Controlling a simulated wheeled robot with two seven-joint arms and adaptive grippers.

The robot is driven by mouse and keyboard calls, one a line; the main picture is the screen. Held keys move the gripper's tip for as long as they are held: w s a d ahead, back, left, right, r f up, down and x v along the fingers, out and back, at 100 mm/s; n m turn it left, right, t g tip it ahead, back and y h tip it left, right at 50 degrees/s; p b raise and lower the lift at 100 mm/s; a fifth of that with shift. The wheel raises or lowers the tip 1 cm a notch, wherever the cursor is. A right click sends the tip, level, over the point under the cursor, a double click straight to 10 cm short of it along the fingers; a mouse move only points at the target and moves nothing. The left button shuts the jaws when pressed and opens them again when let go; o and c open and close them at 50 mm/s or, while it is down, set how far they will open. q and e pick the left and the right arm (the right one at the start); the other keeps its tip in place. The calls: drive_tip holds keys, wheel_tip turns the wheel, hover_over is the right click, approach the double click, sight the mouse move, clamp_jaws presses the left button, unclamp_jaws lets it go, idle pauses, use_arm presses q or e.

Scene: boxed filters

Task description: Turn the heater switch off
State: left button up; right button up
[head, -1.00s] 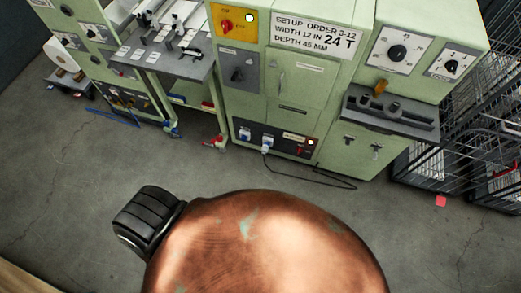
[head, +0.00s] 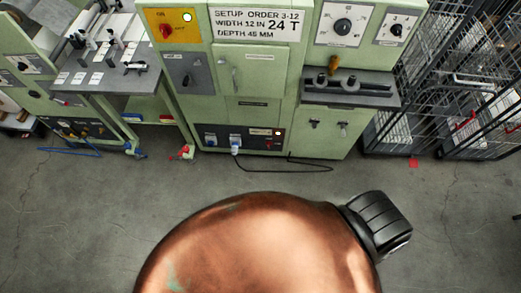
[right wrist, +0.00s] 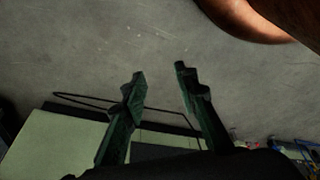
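A pale green machine (head: 250,100) stands ahead in the head view. Its yellow panel (head: 180,38) carries a red rotary knob (head: 166,31) and a lit round lamp. A grey panel below has a dark knob (head: 186,77). A low black panel (head: 228,132) holds sockets, a plugged-in lead, a small light and a red switch (head: 268,143). The small labels are too blurred to tell which is the heater switch. In the right wrist view my right gripper (right wrist: 160,75) has its fingers apart, empty, with bare floor beyond them. My left gripper is out of view.
Two dial panels (head: 342,26) and a grey shelf (head: 345,90) are on the machine's right part. Black wire cages (head: 465,75) stand at the right, a worktable (head: 105,75) at the left. A black cable (head: 300,162) lies on the floor. The floor in front is open.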

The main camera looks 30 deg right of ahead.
drive_tip(key=w+f+m+t+b, duration=0.1)
drive_tip(key=w+f+t+b, duration=0.15)
drive_tip(key=w+b, duration=0.6)
drive_tip(key=w+f+t+h+b, duration=0.1)
drive_tip(key=w+f+t+b, duration=0.2)
drive_tip(key=w, duration=1.1)
drive_tip(key=w+f+m+t+b, duration=0.1)
drive_tip(key=w+t+b, duration=0.2)
drive_tip(key=w+b, duration=0.65)
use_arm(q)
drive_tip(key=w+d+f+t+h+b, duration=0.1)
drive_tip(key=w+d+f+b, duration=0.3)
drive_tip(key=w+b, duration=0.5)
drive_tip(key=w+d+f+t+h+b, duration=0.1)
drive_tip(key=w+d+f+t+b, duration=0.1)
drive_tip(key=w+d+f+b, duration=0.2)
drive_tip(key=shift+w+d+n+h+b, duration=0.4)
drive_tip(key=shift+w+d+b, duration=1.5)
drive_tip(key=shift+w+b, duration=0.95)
use_arm(e)
drive_tip(key=w+d+f+m+t+h, duration=0.1)
drive_tip(key=w+d+h, duration=0.3)
drive_tip(key=w, duration=0.8)
drive_tip(key=w+d+f+m+t+h, duration=0.1)
drive_tip(key=w+d+m+t+h, duration=0.1)
drive_tip(key=w+d+m+h, duration=0.2)
drive_tip(key=shift+w+d+f+m+h, duration=0.25)
drive_tip(key=shift+w+d, duration=1.25)
drive_tip(key=shift+w, duration=2.9)
